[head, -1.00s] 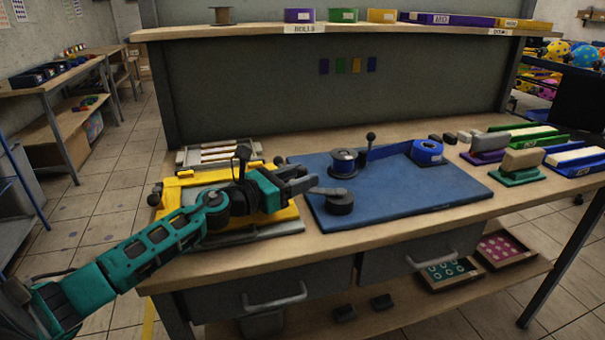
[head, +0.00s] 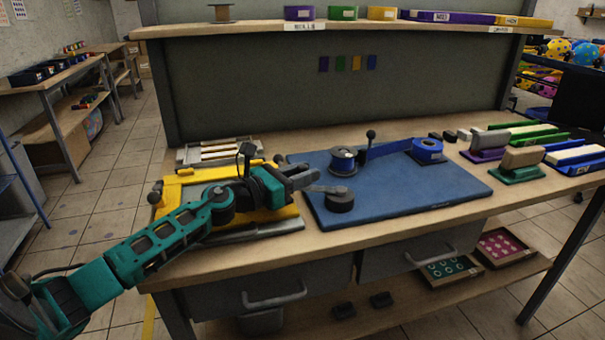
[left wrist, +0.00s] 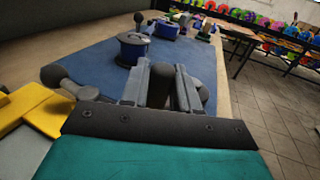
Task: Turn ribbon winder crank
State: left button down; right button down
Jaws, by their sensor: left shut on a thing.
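The ribbon winder stands on a blue board (head: 445,190). Its crank has a black round hub (head: 339,201) with a short grey arm pointing left to my left gripper (head: 312,181). In the left wrist view my left gripper (left wrist: 168,88) has its two grey fingers around a dark upright crank knob (left wrist: 182,92) and is shut on it. In the head view the fingers hide that knob. My right gripper is not in view.
A yellow frame press (head: 172,190) lies under my left forearm, left of the board. A blue roll (head: 427,150) and a black-knobbed lever (head: 371,135) stand at the board's back. Stamp blocks (head: 520,160) stand to the right. The board's front right is clear.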

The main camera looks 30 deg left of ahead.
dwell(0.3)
pick_arm(q)
jog(key=shift+w+a+b, duration=0.25)
jog(key=shift+w+b, duration=0.3)
jog(key=shift+b, duration=0.1)
jog(key=shift+w+r, duration=0.1)
jog(key=shift+w, duration=0.1)
jog(key=shift+w+a, duration=0.15)
jog(key=shift+w, duration=0.4)
jog(key=c, duration=1)
grip_release()
jog(key=shift+s, duration=0.2)
jog(key=shift+s+a+f, duration=0.1)
jog(key=shift+s+f, duration=0.1)
jog(key=shift+s, duration=0.25)
jog(key=b+v, duration=0.1)
jog(key=v, duration=1.1)
jog(key=shift+r, duration=0.15)
